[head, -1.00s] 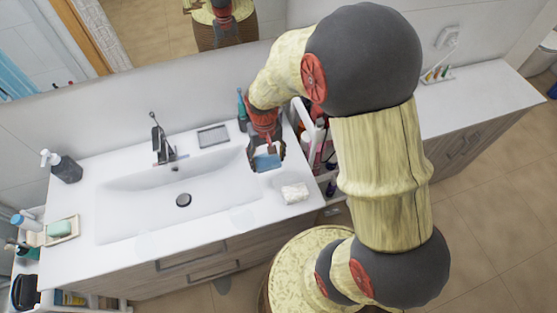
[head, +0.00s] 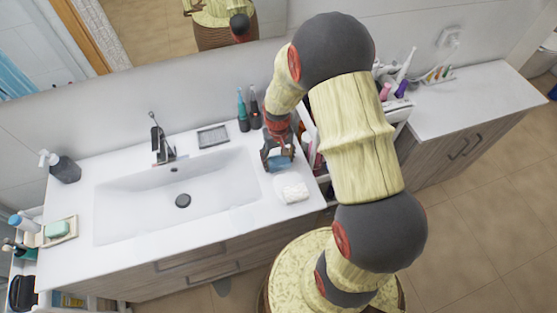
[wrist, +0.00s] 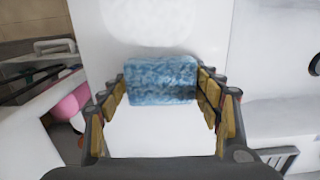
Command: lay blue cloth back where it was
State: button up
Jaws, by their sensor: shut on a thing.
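The blue cloth (head: 281,164) is a small folded piece over the right end of the white washbasin counter. In the wrist view the blue cloth (wrist: 161,80) sits between the two finger pads, gripped at its left and right ends. My gripper (head: 277,155) is shut on it and points down at the counter; in the wrist view my gripper (wrist: 163,88) spans its full width. I cannot tell whether the cloth touches the counter. A white folded cloth (head: 292,188) lies just in front of it, nearer the counter's front edge.
The basin (head: 165,205) lies left of my gripper. Two dark bottles (head: 248,110) stand behind it by the wall. A white cart (head: 310,130) with bottles stands close on the right; its pink item (wrist: 68,104) shows in the wrist view.

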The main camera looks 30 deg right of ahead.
jog(key=shift+f, duration=0.2)
jog(key=o, duration=1)
jog(key=shift+r, duration=0.1)
jog(key=shift+r, duration=0.1)
